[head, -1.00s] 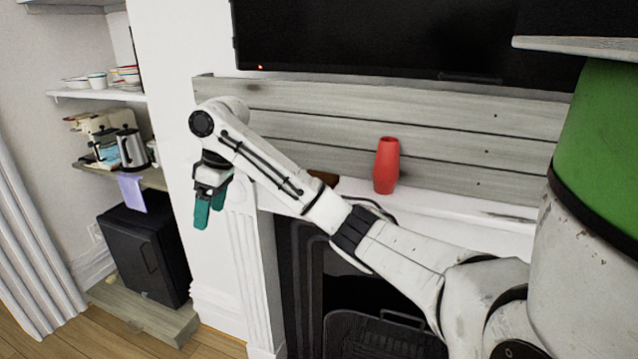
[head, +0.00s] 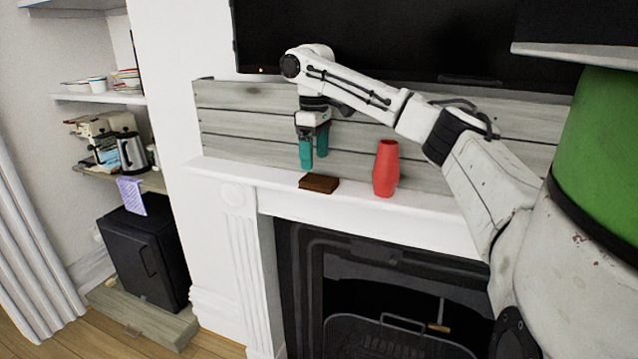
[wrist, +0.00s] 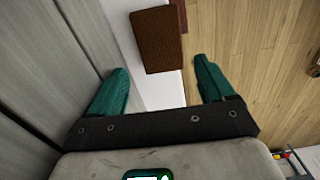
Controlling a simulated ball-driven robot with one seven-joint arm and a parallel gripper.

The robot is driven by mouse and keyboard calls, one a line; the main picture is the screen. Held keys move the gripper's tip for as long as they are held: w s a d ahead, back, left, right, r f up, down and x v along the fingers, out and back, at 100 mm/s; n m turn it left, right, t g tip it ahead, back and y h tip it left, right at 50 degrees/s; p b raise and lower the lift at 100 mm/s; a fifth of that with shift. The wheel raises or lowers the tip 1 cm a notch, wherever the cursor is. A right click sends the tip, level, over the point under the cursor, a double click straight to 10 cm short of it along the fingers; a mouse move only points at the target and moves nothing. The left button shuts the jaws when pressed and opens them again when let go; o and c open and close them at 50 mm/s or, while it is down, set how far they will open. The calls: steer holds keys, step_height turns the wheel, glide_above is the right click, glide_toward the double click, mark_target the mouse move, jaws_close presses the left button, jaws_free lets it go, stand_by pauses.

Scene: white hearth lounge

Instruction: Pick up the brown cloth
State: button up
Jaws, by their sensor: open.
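The brown cloth (head: 319,183) is a small folded block lying on the white mantel. In the wrist view the cloth (wrist: 157,40) shows beyond the fingertips, between their lines, and overhangs or lies close to the mantel's front edge. My gripper (head: 313,166) has teal fingers, points down and hangs a little above the mantel, just above the cloth in the head view. In the wrist view my gripper (wrist: 162,75) is open with nothing between its fingers.
A red vase (head: 386,168) stands on the mantel (head: 435,200) just right of the cloth. Grey wood boards (head: 250,120) rise close behind, with a black screen (head: 400,40) above. The mantel left of the cloth is clear. The fireplace (head: 390,285) opens below.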

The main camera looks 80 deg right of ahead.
mark_target(314, 178)
steer(key=shift+w+a+f+p, duration=0.1)
steer(key=shift+f+p, duration=0.15)
steer(key=shift+f, duration=1.2)
steer(key=shift+w+f+p, duration=0.1)
steer(key=shift+f+p, duration=0.15)
steer(key=shift+f, duration=1.2)
steer(key=shift+c, duration=0.5)
steer(key=c, duration=0.7)
